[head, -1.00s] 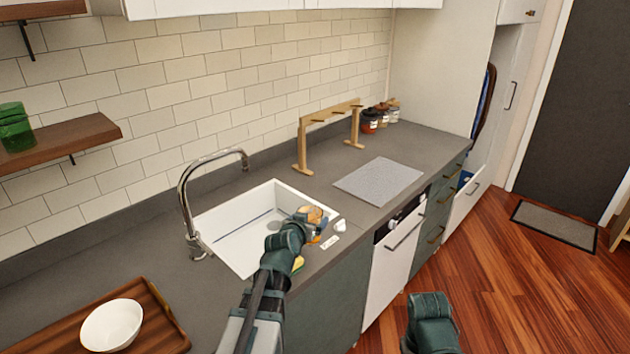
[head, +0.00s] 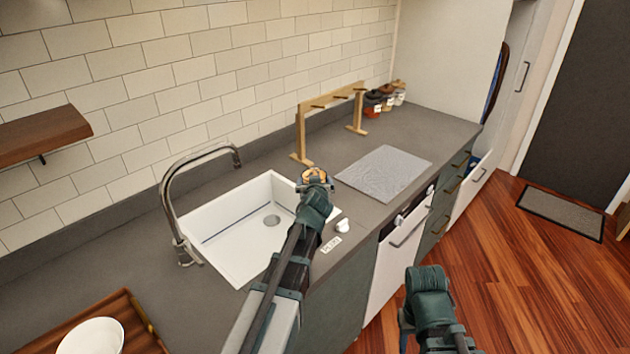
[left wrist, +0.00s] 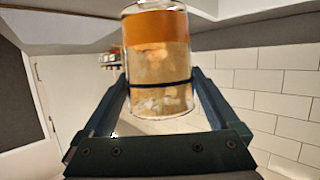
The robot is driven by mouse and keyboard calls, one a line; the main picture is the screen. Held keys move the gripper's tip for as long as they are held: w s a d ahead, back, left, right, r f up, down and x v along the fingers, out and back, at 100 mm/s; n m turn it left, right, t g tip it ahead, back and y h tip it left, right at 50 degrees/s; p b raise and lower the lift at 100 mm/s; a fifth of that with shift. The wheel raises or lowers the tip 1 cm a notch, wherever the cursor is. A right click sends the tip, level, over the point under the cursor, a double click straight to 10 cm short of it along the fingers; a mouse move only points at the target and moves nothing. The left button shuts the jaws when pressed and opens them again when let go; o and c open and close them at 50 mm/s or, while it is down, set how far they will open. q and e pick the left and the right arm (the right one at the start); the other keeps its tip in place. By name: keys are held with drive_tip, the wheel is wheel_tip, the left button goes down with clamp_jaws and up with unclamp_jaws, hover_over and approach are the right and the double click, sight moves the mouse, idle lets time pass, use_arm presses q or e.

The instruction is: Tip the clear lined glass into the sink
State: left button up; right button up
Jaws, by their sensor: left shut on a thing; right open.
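The clear glass with a dark line around it (left wrist: 158,65) is between the fingers of my left gripper (head: 314,182) and has orange-brown contents. In the left wrist view it fills the space between the fingers. In the head view the glass (head: 313,175) shows small, partly hidden by the gripper, above the sink's right end; its exact tilt cannot be told. The white sink (head: 232,230) has a round drain and looks empty where visible; my left arm hides its front right part. My right gripper (head: 405,322) is open, low in front of the cabinets.
A chrome faucet (head: 172,205) arches over the sink's left side. A grey mat (head: 385,172) and wooden rack (head: 300,135) lie beyond the sink. A white knob-like item (head: 342,225) and small label (head: 331,245) are on the front counter. A wooden tray (head: 140,335) with a bowl is at lower left.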

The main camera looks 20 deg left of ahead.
use_arm(q)
drive_tip(key=a+n+b, duration=0.1)
drive_tip(key=s+a+f+n+h+b, duration=0.1)
drive_tip(key=a, duration=0.1)
drive_tip(key=s+a+f+n+t+b, duration=0.1)
drive_tip(key=a, duration=0.1)
drive_tip(key=shift+f+n+h, duration=0.1)
drive_tip(key=shift+n+h, duration=0.2)
drive_tip(key=shift+h, duration=0.1)
drive_tip(key=f+n+b, duration=0.1)
drive_tip(key=a+f+b, duration=0.1)
drive_tip(key=b, duration=0.1)
drive_tip(key=s+a+f+n+t+h+b, duration=0.1)
drive_tip(key=shift+f+n+b, duration=0.15)
drive_tip(key=shift+n+b, duration=0.15)
drive_tip(key=shift+f, duration=0.1)
drive_tip(key=a+f+n+t+b, duration=0.1)
drive_tip(key=n+b, duration=0.1)
drive_tip(key=shift+s+f+h+b, duration=0.15)
drive_tip(key=shift+h+b, duration=0.25)
idle(0.6)
drive_tip(key=shift+s+a+r+n+t+b, duration=0.15)
drive_tip(key=shift+r+n+t, duration=0.1)
drive_tip(key=shift+n, duration=0.25)
drive_tip(key=shift+a+r+n+t+b, duration=0.1)
drive_tip(key=shift+r+n+t+b, duration=0.1)
drive_tip(key=shift+n, duration=0.3)
